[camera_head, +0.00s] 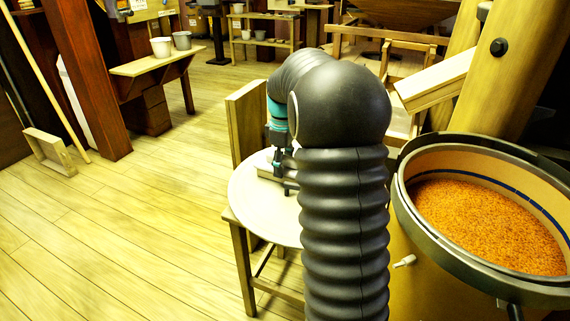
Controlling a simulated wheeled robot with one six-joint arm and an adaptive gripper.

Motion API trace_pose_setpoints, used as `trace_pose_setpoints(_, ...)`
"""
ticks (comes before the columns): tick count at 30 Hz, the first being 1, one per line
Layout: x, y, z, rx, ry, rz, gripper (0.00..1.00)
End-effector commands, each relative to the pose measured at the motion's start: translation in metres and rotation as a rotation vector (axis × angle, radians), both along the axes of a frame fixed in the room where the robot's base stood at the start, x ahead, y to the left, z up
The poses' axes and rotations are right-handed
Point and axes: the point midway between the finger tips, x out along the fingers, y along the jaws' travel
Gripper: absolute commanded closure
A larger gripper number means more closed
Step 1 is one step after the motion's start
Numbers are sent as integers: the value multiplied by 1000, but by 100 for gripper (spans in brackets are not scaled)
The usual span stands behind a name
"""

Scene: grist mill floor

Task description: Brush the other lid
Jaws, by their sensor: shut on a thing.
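My gripper (280,160) is small in view and partly hidden behind my black ribbed arm. It points down over the round pale table (250,205). It is shut on what seems to be a brush, mostly hidden, so its shape is unclear. Just under and beside the gripper, a low pale block-like thing (265,172) lies on the table. I cannot tell whether it is a lid, or whether the held thing touches it.
A large round tub (408,205) of orange grain stands close on the right. A wooden board (246,112) rises behind the table. A wall shelf (150,65) with two pots, posts and a small wooden frame (48,150) are at left. The plank floor at front left is clear.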

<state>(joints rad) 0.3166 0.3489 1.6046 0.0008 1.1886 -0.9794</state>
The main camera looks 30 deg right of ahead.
Motion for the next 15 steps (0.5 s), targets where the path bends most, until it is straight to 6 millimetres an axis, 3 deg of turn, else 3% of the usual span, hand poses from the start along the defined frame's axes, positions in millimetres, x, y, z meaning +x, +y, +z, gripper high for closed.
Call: trace_pose_setpoints(15,0,-1,46,-3,-3,-1,89)
